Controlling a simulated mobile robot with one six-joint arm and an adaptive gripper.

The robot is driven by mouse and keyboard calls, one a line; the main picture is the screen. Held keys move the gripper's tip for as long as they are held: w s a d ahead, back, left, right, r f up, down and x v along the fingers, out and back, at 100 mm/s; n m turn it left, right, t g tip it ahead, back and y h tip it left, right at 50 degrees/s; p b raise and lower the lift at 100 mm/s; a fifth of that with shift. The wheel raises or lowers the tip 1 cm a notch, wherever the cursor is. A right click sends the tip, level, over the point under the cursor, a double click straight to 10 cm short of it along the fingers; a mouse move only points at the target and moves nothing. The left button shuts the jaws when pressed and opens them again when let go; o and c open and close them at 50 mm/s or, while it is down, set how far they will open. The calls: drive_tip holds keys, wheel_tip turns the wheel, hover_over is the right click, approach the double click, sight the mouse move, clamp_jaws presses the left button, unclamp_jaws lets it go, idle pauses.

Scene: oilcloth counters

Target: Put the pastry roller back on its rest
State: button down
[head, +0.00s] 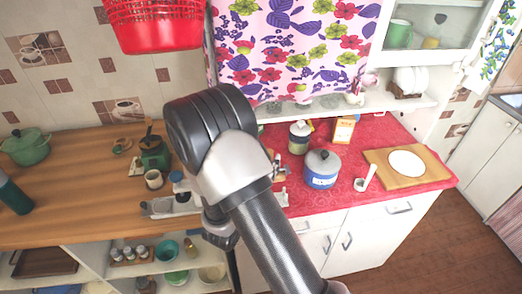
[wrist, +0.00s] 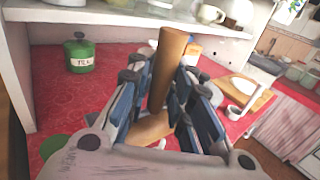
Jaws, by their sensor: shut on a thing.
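The pastry roller (wrist: 170,62) shows in the wrist view as a brown wooden cylinder standing up, tilted slightly, between the blue-padded fingers. A second brown wooden part (wrist: 152,128) shows lower between the fingers; I cannot tell whether it belongs to the roller. My gripper (wrist: 165,92) is shut on the roller, above the red counter. I cannot make out the roller's rest in either view.
The red oilcloth counter (head: 345,205) holds a blue pot with a grey lid (head: 321,176), a white mortar (head: 360,185) and a wooden board (head: 436,169) carrying a white disc. A green canister (wrist: 80,55) stands at the back left in the wrist view, below a white shelf (wrist: 110,17).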

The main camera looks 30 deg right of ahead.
drive_tip(key=shift+w, duration=0.15)
drive_tip(key=shift+s+r, duration=0.1)
drive_tip(key=shift+s, duration=0.3)
drive_tip(key=shift+w+a+f+b, duration=0.1)
drive_tip(key=shift+f+b, duration=0.35)
drive_tip(key=shift+f, duration=0.05)
drive_tip(key=shift+f+b, duration=1.55)
drive_tip(key=shift+f, duration=0.2)
drive_tip(key=shift+f+b, duration=0.35)
drive_tip(key=shift+b, duration=0.05)
drive_tip(key=shift+f+b, duration=0.75)
drive_tip(key=shift+f, duration=0.15)
drive_tip(key=shift+f, duration=0.15)
drive_tip(key=shift+f+b, duration=0.75)
drive_tip(key=shift+f, duration=0.1)
